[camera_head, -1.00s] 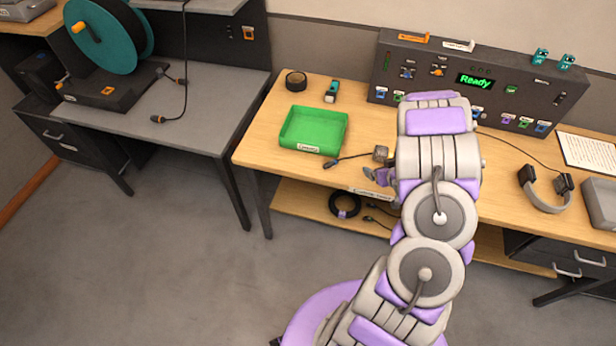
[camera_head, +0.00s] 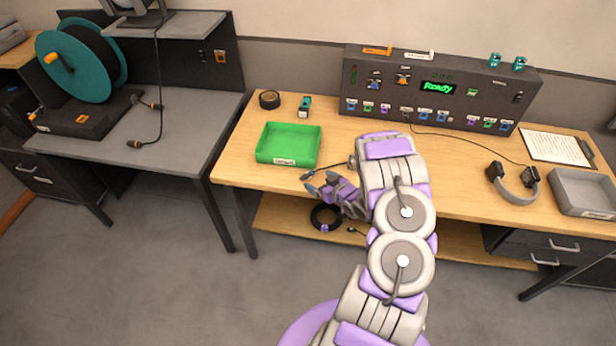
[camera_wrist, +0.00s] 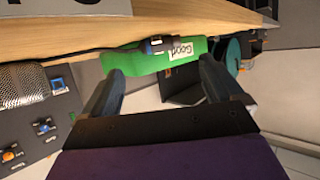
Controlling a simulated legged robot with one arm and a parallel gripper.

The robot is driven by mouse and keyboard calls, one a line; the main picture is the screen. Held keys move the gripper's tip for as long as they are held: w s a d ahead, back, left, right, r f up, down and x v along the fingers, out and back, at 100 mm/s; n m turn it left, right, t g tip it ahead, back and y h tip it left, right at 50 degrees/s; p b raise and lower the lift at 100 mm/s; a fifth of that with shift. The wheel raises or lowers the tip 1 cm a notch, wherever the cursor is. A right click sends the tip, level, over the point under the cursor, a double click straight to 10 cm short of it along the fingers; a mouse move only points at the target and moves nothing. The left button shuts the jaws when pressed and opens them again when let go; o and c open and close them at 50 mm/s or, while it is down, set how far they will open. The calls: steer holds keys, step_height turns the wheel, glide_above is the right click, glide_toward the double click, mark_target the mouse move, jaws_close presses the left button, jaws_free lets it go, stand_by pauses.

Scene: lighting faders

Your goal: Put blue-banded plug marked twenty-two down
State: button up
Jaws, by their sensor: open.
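A dark plug (camera_head: 307,176) on a black cable lies on the table near its front edge, in front of the green tray (camera_head: 264,157). In the wrist view the plug (camera_wrist: 157,46) shows a blue band and lies in front of the tray's label; no number is readable on it. My gripper (camera_head: 321,185) is at the table's front edge, just right of and nearer than the plug. In the wrist view my gripper (camera_wrist: 160,88) is open and empty, with the plug beyond and between its fingertips, apart from them.
A grey panel (camera_head: 400,85) with a green "Ready" display and several labelled sockets stands at the back. Black tape (camera_head: 269,99) lies behind the tray. Headphones (camera_head: 514,185) and a grey tray (camera_head: 585,188) are at right. A cable coil (camera_head: 325,217) sits on the shelf below.

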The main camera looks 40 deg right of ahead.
mark_target(309, 175)
steer(key=shift+x, duration=0.85)
steer(key=b+x, duration=0.1)
steer(key=x, duration=0.4)
steer(key=shift+s+f, duration=0.1)
steer(key=shift+f, duration=0.1)
steer(key=shift+w, duration=0.3)
steer(key=shift+c, duration=0.3)
steer(key=c, duration=1.2)
steer(key=shift+r, duration=0.1)
